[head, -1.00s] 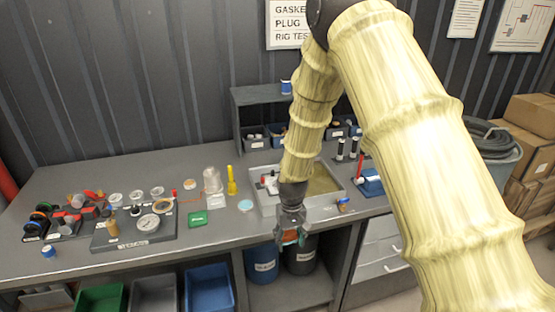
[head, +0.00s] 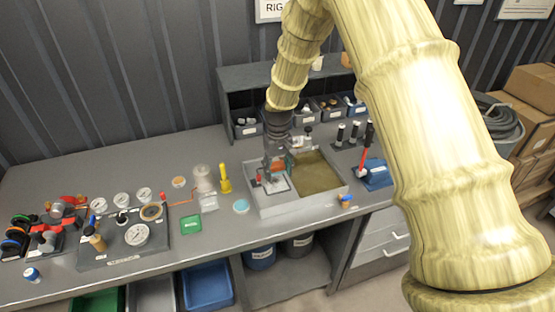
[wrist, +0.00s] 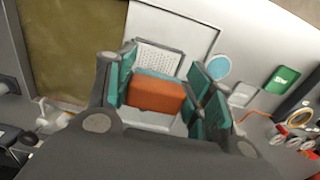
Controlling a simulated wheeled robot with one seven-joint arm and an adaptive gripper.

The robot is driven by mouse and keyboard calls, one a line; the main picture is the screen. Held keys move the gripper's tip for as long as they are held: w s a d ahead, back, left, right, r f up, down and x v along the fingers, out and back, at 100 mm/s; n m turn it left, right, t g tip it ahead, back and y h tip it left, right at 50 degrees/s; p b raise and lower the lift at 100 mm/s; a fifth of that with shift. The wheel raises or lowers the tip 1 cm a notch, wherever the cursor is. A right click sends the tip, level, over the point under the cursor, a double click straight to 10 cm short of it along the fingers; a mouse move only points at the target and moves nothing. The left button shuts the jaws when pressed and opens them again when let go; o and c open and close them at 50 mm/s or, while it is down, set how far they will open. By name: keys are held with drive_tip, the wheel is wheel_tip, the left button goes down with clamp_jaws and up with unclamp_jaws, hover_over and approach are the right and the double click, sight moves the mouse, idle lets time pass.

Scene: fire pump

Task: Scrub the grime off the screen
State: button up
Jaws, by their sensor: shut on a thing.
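My gripper (head: 274,172) is over the left part of the grey tray (head: 292,208), pointing down. In the wrist view my gripper (wrist: 160,92) has its teal pads shut on an orange-brown block (wrist: 155,94), likely the scrubber. The screen (wrist: 159,57), a pale perforated plate in a grey frame, lies just beyond the block, and the block hides part of it. In the head view the screen (head: 277,186) shows partly under my fingers. I cannot tell whether the block touches it. No grime can be made out on the visible part.
The tray's right compartment holds murky brown liquid (head: 320,174). A shelf with bins is behind.

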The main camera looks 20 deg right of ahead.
drive_tip(key=shift+w+a, duration=0.1)
drive_tip(key=shift+a, duration=0.1)
drive_tip(key=f+b, duration=0.2)
drive_tip(key=f, duration=0.1)
drive_tip(key=f+b, duration=0.1)
drive_tip(key=f, duration=0.1)
drive_tip(key=shift+s+d, duration=0.2)
drive_tip(key=shift+d, duration=0.05)
drive_tip(key=shift+s+f, duration=0.1)
drive_tip(key=shift+s, duration=0.05)
drive_tip(key=shift+s+d+b, duration=0.1)
drive_tip(key=shift+s+b, duration=0.2)
drive_tip(key=shift+s, duration=0.1)
drive_tip(key=shift+w+f, duration=0.15)
drive_tip(key=shift+w, duration=0.15)
drive_tip(key=shift+s, duration=0.2)
